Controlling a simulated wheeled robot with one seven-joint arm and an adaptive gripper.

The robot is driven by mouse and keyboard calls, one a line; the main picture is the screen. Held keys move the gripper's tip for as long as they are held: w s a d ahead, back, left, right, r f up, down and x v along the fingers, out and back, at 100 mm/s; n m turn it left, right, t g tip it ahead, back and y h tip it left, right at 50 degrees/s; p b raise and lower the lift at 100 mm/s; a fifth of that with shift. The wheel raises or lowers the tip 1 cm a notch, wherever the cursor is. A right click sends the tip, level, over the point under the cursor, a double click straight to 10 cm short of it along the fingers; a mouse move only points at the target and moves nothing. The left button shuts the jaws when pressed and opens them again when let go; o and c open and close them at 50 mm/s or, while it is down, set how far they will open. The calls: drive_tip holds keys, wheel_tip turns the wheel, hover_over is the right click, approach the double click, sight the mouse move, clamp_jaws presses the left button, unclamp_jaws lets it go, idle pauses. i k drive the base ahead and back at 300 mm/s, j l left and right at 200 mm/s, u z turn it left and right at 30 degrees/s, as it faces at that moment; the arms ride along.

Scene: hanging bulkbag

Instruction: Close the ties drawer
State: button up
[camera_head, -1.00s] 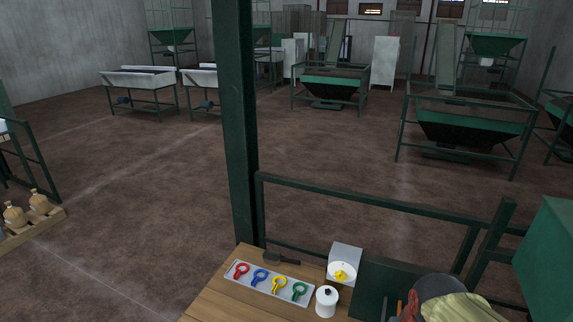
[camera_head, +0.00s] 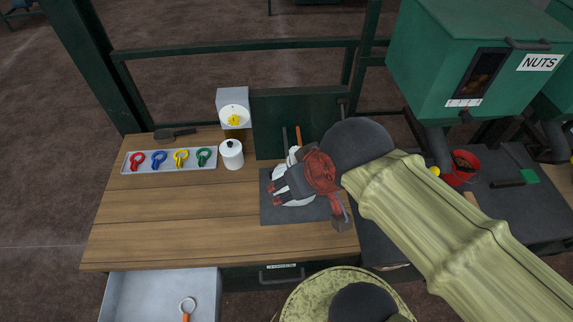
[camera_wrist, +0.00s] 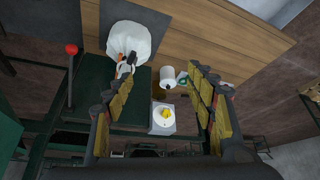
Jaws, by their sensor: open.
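An open drawer (camera_head: 145,296) with a light grey inside juts out below the front left of the wooden bench. A tool with a pale ring and orange handle (camera_head: 187,308) lies in it. The drawer's front is cut off by the picture's lower edge, and no label on it shows. My gripper (camera_head: 283,190) is above the dark mat, right of and behind the drawer, apart from it. In the wrist view my gripper (camera_wrist: 160,105) has its two padded fingers wide apart with nothing held between them.
A white bag (camera_wrist: 140,42) is on the mat (camera_head: 270,208) by my gripper. A shut, labelled drawer (camera_head: 262,283) is right of the open one. The bench's front left is clear.

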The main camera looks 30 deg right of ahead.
sight(142, 296)
drive_tip(key=u, duration=2.25)
drive_tip(key=j, duration=0.2)
